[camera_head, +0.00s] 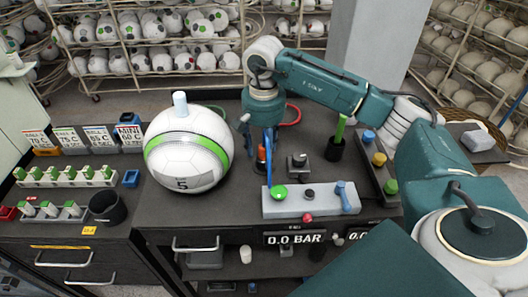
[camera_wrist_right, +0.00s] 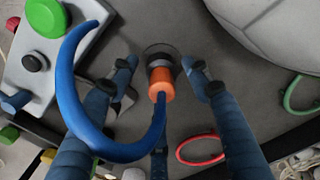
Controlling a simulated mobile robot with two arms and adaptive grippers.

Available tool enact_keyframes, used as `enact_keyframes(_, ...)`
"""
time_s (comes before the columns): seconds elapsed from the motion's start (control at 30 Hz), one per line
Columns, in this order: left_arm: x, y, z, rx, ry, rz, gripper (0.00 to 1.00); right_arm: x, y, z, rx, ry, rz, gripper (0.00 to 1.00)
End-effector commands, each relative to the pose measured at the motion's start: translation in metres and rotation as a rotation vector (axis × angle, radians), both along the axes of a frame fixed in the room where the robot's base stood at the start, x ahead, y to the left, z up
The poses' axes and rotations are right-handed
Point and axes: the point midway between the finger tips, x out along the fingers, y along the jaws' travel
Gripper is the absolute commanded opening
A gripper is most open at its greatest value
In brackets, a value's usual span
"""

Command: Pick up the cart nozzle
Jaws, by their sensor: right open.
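The cart nozzle (camera_wrist_right: 160,84) is an orange piece with a dark collar, standing on the dark tabletop, with a blue hose (camera_wrist_right: 72,90) curving from its end. In the head view its orange part (camera_head: 261,154) shows below my right gripper (camera_head: 264,148), partly hidden by the fingers. In the right wrist view my right gripper (camera_wrist_right: 162,78) is open, its blue fingers spread on either side of the nozzle with gaps visible. I cannot tell how deep the fingers reach. My left gripper is not in view.
A large white and green ball (camera_head: 187,165) stands left of the gripper. A grey control panel (camera_head: 310,202) with a green button lies in front. A dark cup with a green-handled item (camera_head: 335,149) stands to the right. Red (camera_wrist_right: 200,150) and green hose loops lie nearby.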

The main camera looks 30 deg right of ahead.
Motion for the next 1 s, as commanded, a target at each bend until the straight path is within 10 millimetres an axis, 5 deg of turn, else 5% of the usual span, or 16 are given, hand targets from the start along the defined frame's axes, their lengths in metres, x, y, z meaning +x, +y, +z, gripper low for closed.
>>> enact_keyframes(0.2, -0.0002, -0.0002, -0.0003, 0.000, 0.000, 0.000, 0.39, 0.0001, -0.0004, -0.0020, -0.001, -0.001, 0.000, 0.48)
enact_keyframes(0.47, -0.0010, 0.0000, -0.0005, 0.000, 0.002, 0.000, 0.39, 0.0000, -0.0003, -0.0018, 0.000, 0.000, 0.000, 0.00)
enact_keyframes(1.0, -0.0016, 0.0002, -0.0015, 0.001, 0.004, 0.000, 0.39, -0.0014, 0.0002, -0.0030, -0.001, 0.006, 0.001, 0.00)
